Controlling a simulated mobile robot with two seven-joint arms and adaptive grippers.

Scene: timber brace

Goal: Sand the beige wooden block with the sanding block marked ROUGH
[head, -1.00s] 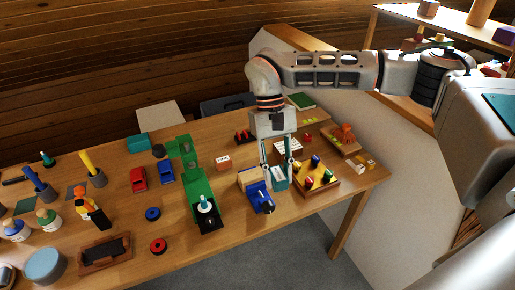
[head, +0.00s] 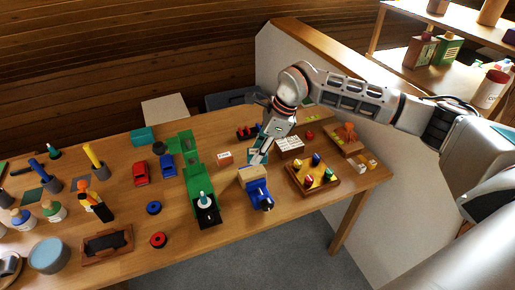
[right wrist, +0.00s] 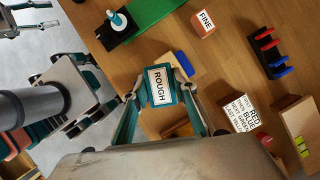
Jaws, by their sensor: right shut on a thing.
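The beige wooden block (head: 252,174) is held in a blue vise (head: 259,194) on the table. In the right wrist view, the block (right wrist: 188,72) shows partly behind the held sanding block. My right gripper (head: 257,156) is shut on the teal sanding block labelled ROUGH (right wrist: 159,87). It holds this just behind and above the beige block in the head view; I cannot tell whether they touch. The FINE sanding block (head: 224,158) stands on the table left of my gripper. My left gripper (right wrist: 50,15) shows at the right wrist view's top left corner, fingers apart and empty.
A green stand (head: 197,187) is left of the vise. A pegged wooden tray (head: 315,176) lies to the right, and a lettered box (head: 290,146) behind it. The table's front edge is close to the vise.

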